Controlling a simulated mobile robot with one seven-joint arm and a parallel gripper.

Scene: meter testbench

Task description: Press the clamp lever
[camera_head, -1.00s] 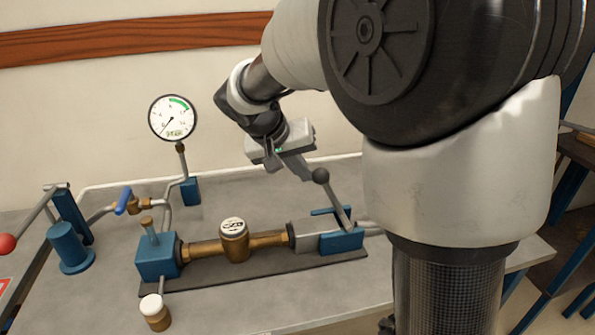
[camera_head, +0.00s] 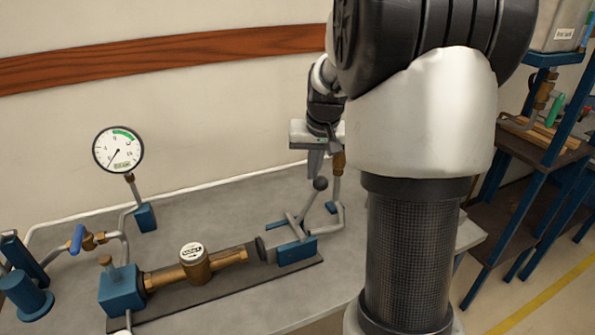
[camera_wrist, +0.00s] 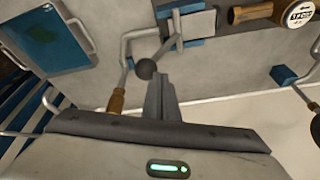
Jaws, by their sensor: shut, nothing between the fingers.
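The clamp lever (camera_head: 305,209) is a grey rod with a dark ball knob (camera_head: 320,184). It rises from the blue and grey clamp (camera_head: 296,251) at the right end of the bench fixture and leans right, away from the brass meter (camera_head: 195,264). A small gap shows between the clamp's dark face and the brass pipe end. My gripper (camera_head: 315,176) is shut and points down just above the knob. In the wrist view, the fingertips (camera_wrist: 163,76) are beside the knob (camera_wrist: 146,68); I cannot tell whether they touch.
A pipe with a brass fitting (camera_head: 338,165) stands close right of my gripper. A pressure gauge (camera_head: 118,150) and a blue-handled valve (camera_head: 78,239) are to the left. The wall is behind. Blue-framed shelving (camera_head: 540,150) stands at the right. Bare bench lies behind the meter.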

